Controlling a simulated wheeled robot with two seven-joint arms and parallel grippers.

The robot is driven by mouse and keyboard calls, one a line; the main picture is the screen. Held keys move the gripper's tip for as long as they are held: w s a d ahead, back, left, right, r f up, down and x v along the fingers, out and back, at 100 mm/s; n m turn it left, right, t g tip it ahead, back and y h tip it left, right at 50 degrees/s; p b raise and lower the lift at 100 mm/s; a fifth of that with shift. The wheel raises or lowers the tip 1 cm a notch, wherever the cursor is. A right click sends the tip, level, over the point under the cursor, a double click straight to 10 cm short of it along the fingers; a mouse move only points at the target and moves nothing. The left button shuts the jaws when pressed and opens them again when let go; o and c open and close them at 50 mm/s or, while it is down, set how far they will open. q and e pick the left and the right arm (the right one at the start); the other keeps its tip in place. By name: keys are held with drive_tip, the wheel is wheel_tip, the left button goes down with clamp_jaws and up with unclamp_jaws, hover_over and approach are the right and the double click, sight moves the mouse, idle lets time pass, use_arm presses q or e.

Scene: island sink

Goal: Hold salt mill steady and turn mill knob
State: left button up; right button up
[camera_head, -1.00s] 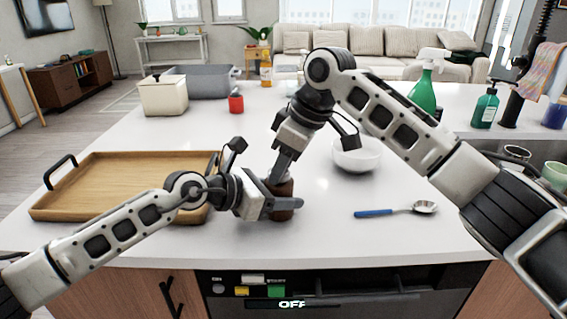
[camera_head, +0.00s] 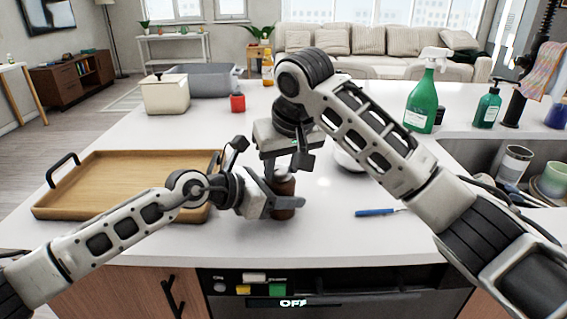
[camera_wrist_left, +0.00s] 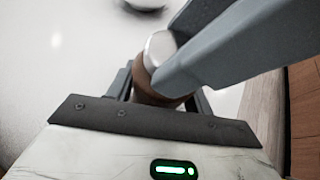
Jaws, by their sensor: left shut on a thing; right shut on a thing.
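The salt mill (camera_head: 284,188) is a small brown cylinder standing upright on the white counter. In the left wrist view its brown body (camera_wrist_left: 150,90) has a silver knob (camera_wrist_left: 160,48) on top. My left gripper (camera_head: 281,205) is shut around the mill's body from the left, low near the counter. My right gripper (camera_head: 290,168) comes from above and is shut at the mill's top, on the knob. In the head view the knob is mostly hidden by the right gripper. Large grey fingers cover the knob's right side in the left wrist view.
A wooden tray (camera_head: 75,205) lies left of the mill. A spoon (camera_head: 377,212) lies to the right, its bowl end hidden by my right arm. A white bowl (camera_head: 347,161) stands behind that arm.

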drive_tip(key=shift+m, duration=0.6)
drive_tip(key=o, duration=1)
drive_tip(key=shift+a, duration=0.1)
drive_tip(key=shift+s, duration=0.1)
drive_tip(key=shift+r, duration=0.3)
drive_tip(key=shift+h, duration=0.3)
drive_tip(key=v, duration=0.7)
drive_tip(key=shift+s+d+r, duration=0.1)
drive_tip(key=shift+s+d, duration=0.05)
drive_tip(key=shift+d, duration=0.05)
